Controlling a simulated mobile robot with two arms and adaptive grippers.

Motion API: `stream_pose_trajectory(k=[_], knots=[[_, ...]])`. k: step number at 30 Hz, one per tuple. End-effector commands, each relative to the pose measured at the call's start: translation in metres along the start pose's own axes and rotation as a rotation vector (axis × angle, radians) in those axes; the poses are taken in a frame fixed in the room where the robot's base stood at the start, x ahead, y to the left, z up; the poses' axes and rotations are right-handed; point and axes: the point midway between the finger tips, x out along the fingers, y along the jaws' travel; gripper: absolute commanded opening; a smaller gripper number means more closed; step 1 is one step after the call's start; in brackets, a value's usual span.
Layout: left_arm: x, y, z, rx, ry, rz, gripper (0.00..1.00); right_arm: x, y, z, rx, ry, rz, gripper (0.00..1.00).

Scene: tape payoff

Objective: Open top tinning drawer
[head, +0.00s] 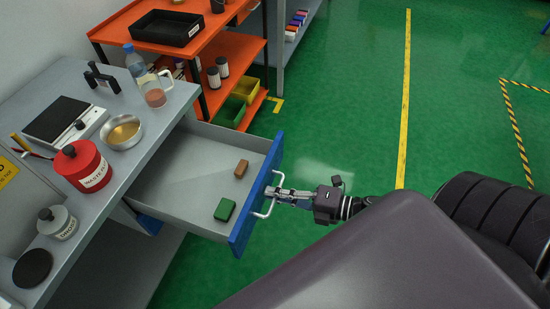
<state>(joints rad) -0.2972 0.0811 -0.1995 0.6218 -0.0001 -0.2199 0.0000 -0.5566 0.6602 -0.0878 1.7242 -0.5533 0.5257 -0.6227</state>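The top drawer (186,173) with a blue front (258,190) stands pulled well out of the grey bench, so its inside shows. It holds a green block (224,210) and a brown block (241,168). A pale bar handle (264,212) is on its front. My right gripper (279,192) is at the middle of this handle, with its fingers shut on the bar. The fingertips are small in the picture. My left gripper is not in view.
The bench top carries a red waste pot (82,167), a metal bowl (122,132), a scale (58,119), a jug (153,92) and a bottle. An orange shelf cart (205,45) stands behind the drawer. Green floor (345,110) is clear to the right.

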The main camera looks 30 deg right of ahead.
Motion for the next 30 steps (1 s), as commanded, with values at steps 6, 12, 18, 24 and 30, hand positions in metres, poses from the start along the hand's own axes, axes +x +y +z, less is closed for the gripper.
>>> stream_pose_trajectory(k=[6, 12, 18, 24, 30], knots=[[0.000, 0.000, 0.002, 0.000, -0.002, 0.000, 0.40, 0.000, 0.000, 0.000, 0.000, 0.000, 0.000, 0.15], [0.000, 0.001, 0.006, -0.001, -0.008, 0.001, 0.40, 0.000, 0.000, 0.000, 0.000, 0.000, 0.000, 0.15], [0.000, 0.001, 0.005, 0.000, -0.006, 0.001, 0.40, -0.012, -0.001, 0.000, 0.001, 0.000, -0.002, 0.15], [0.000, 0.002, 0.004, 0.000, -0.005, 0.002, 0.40, -0.049, -0.002, -0.001, 0.003, 0.000, -0.004, 0.15], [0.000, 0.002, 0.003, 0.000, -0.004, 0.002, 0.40, -0.090, -0.002, -0.001, 0.003, -0.001, -0.004, 0.15]])
